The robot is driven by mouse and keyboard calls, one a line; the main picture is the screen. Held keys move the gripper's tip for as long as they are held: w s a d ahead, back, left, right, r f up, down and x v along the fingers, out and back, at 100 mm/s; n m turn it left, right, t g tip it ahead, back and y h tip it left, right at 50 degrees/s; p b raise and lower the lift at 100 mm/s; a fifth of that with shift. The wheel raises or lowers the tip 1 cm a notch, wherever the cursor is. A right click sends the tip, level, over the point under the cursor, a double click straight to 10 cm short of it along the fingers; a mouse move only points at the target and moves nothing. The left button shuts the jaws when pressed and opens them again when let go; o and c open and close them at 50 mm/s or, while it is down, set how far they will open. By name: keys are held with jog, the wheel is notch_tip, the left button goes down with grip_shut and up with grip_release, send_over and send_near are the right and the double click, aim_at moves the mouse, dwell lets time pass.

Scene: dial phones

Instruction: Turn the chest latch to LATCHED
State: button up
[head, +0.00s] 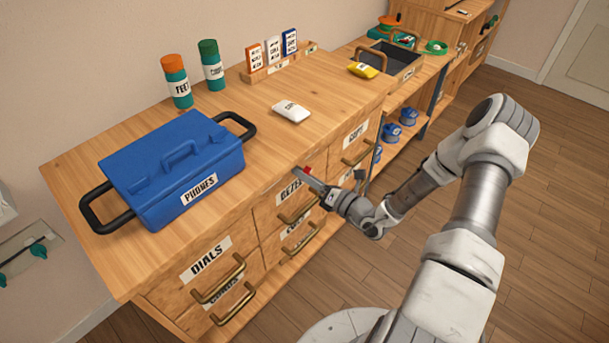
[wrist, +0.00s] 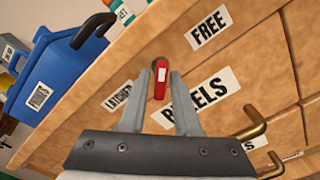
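The chest latch (wrist: 160,79) is a small red lever with a pale stripe, on the front of the wooden chest near its top edge. In the wrist view it lies between the LATCHED label (wrist: 118,95) and the FREE label (wrist: 209,27). My gripper (wrist: 163,75) is open, with its two grey fingers on either side of the lever in that view. I cannot tell whether either finger touches it. In the head view, my gripper (head: 309,178) is at the chest's front edge, and only a bit of the red latch (head: 308,169) shows.
A blue PHONES case (head: 172,165) with black handles stands on the chest top (head: 255,190). Brass drawer handles (head: 218,281) stick out below the latch. A white item (head: 291,112) lies on the top behind my gripper. Open floor (head: 420,225) lies to the right.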

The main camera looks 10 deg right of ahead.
grip_shut()
jog(key=shift+n, duration=0.3)
jog(key=n+p, duration=0.1)
jog(key=n, duration=0.1)
jog(key=shift+n, duration=0.3)
jog(key=n+p, duration=0.1)
jog(key=n, duration=0.3)
jog(key=shift+w+d+f, duration=0.1)
jog(key=shift+d, duration=0.05)
jog(key=n, duration=0.6)
jog(key=shift+d, duration=0.1)
jog(key=n, duration=0.4)
jog(key=shift+w+d+n, duration=0.1)
jog(key=shift+d+n, duration=0.05)
jog(key=shift+n, duration=0.15)
jog(key=shift+o, duration=1.6)
grip_release()
